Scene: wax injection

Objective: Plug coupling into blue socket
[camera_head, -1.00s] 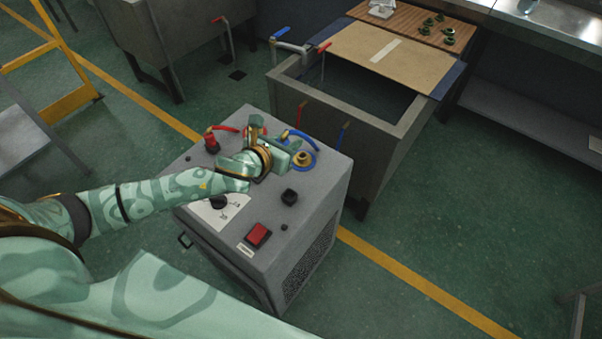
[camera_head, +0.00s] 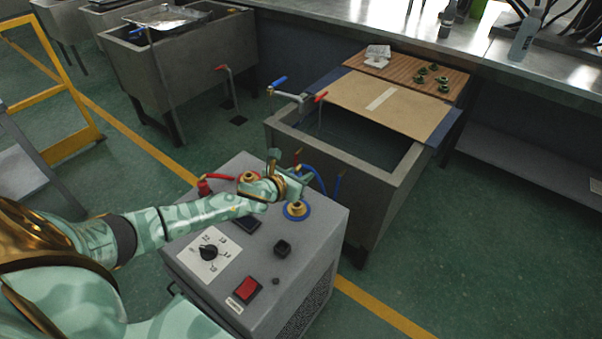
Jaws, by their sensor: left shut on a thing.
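The blue socket (camera_head: 296,211), a brass fitting in a blue ring, is on top of the grey machine (camera_head: 316,237). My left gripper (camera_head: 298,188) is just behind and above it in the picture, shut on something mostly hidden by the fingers. A blue hose (camera_head: 317,176) curves out behind these fingers, so the held thing appears to be its coupling. I cannot make out the coupling's end or whether it touches the socket; the socket's brass top shows uncovered. My right gripper is not in view.
A red fitting (camera_head: 204,187) with a red hose and a red-ringed brass socket (camera_head: 249,177) are at the machine's back left. A dial (camera_head: 208,252), black knob (camera_head: 282,248) and red switch (camera_head: 246,289) lie nearer. A grey tank (camera_head: 378,208) stands behind.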

